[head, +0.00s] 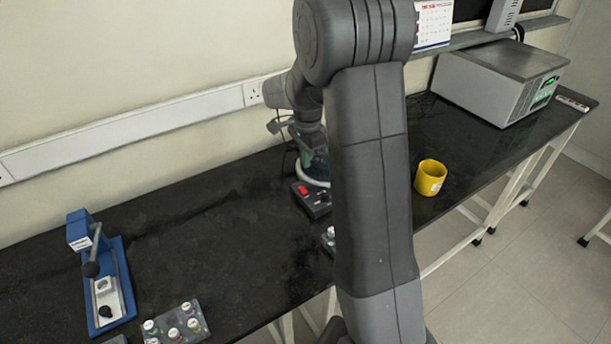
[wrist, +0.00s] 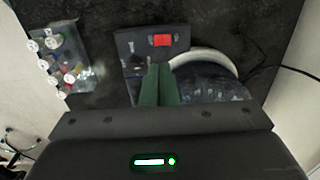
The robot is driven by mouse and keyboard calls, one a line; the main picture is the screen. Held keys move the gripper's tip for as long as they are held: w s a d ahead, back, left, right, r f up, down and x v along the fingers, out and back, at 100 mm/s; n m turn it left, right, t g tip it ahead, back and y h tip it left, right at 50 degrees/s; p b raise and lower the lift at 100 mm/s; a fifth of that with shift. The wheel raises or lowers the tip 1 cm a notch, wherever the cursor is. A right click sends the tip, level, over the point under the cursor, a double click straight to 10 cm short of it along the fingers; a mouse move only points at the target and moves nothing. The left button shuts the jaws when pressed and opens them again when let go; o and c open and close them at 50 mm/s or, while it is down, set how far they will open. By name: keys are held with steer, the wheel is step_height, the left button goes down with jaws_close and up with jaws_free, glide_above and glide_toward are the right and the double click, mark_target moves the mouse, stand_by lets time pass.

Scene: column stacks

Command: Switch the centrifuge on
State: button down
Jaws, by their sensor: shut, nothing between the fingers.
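A dark control box (head: 311,200) with a red switch (head: 303,190) stands on the black bench beside a round, white-rimmed body (head: 316,182); together they look like the centrifuge. In the wrist view the dark base (wrist: 128,45), the red switch (wrist: 161,40) and the white rim (wrist: 207,57) show at upper middle. My gripper (wrist: 158,70) has its green fingers shut together and empty. Its tips appear just below the red switch in that view; I cannot tell whether they touch the box. The switch's on or off position cannot be read. My arm hides part of the centrifuge in the head view.
A rack of capped vials (wrist: 75,65) lies left of the box in the wrist view. In the head view, a blue press (head: 118,285), another vial rack (head: 190,322), a yellow mug (head: 430,177) and a grey instrument (head: 495,85) share the bench. The bench's left middle is clear.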

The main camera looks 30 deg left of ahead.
mark_target(302, 187)
step_height(302, 187, up, 4)
steer(key=shift+f, duration=0.2)
steer(key=y+b, duration=0.1)
steer(key=b, duration=0.1)
steer(key=d+t+b, duration=0.1)
steer(key=b, duration=0.1)
steer(key=shift+s+d+r+y+b, duration=0.1)
steer(key=shift+s+d+y+b, duration=0.2)
steer(key=shift+s+y, duration=0.1)
steer(key=x, duration=1.4)
